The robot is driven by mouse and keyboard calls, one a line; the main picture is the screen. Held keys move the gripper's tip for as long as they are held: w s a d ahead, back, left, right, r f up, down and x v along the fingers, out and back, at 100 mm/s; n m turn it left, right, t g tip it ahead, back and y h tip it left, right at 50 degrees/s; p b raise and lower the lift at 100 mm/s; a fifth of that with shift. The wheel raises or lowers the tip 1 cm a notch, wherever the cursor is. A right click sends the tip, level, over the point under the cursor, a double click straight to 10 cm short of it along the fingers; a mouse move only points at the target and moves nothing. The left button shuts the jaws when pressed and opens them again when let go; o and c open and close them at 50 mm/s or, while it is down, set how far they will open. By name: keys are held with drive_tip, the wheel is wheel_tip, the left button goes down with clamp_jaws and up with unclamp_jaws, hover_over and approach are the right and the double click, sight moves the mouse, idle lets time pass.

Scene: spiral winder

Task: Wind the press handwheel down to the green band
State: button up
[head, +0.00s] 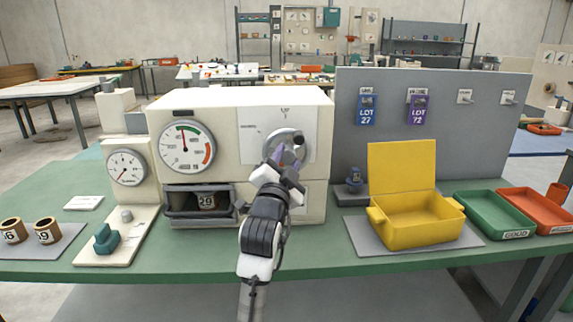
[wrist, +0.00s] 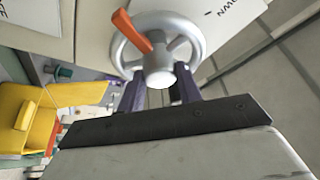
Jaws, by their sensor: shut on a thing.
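The grey handwheel (head: 287,142) is on the front of the cream press (head: 240,115). In the wrist view, the handwheel (wrist: 190,30) has an orange-red spoke or marker (wrist: 130,30) pointing to the upper left. A pale round knob (wrist: 160,77) sticks out from it toward the camera. My gripper (head: 285,165) is at the wheel. In the wrist view, its dark fingers (wrist: 158,92) are shut on the knob, one on each side. The upper dial (head: 187,146) has a green band at the top and a red one at right; its needle points nearly straight up, near the green.
A cup marked 28 (head: 207,200) sits in the press opening. A smaller dial (head: 126,168) is at left. A yellow open box (head: 410,222), green tray (head: 490,214) and red tray (head: 540,209) stand at right. Two cups (head: 46,231) are on the left mat.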

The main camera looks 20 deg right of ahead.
drive_tip(key=shift+m, duration=0.3)
drive_tip(key=o, duration=1)
drive_tip(key=b+v, duration=0.4)
drive_tip(key=v, duration=1)
drive_tip(key=shift+w, duration=0.1)
